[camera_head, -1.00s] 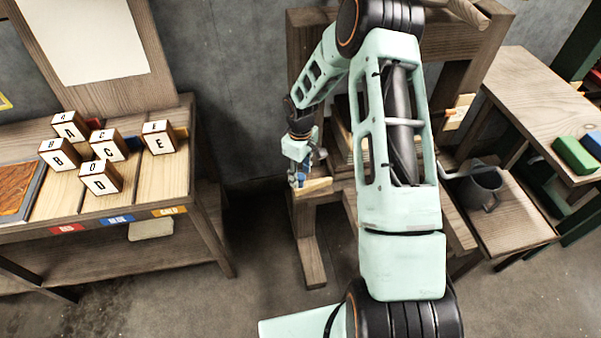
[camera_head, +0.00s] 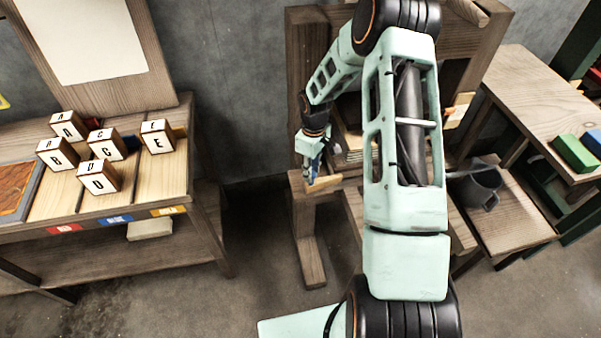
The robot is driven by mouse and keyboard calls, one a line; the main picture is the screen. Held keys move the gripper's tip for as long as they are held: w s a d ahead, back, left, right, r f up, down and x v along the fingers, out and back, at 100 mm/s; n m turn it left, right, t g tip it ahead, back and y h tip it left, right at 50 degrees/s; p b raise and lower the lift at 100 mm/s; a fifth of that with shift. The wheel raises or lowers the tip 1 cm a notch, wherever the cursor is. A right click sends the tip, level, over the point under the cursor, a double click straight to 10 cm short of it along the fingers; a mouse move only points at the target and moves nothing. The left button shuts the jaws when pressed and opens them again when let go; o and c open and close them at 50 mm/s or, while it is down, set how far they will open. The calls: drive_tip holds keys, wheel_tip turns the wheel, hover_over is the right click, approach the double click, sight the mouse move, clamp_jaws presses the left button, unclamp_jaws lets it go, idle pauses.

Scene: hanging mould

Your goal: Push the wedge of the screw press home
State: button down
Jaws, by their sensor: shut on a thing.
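The screw press (camera_head: 301,60) is a heavy wooden frame behind my arm, at the centre of the head view. The wedge (camera_head: 328,184) is a light wooden piece low on the press's left side, close to its left post. My gripper (camera_head: 312,177) points down at the wedge's left part and is shut on it. The fingertips are small here, and the exact contact is hard to make out. My arm hides the middle of the press, and I cannot tell how deep the wedge sits.
A table (camera_head: 200,205) on the left holds several lettered blocks (camera_head: 100,177). A grey metal can (camera_head: 480,186) stands on a low wooden surface at the right. A bench (camera_head: 540,100) with a green block (camera_head: 575,154) is farther right. Open floor lies between the left table and the press.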

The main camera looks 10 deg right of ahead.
sight(321, 181)
drive_tip(key=d, duration=0.3)
drive_tip(key=shift+d, duration=0.15)
drive_tip(key=c, duration=1.6)
unclamp_jaws()
drive_tip(key=shift+d, duration=0.15)
drive_tip(key=shift+r, duration=0.15)
wheel_tip(321, 181, up, 12)
drive_tip(key=shift+f, duration=0.15)
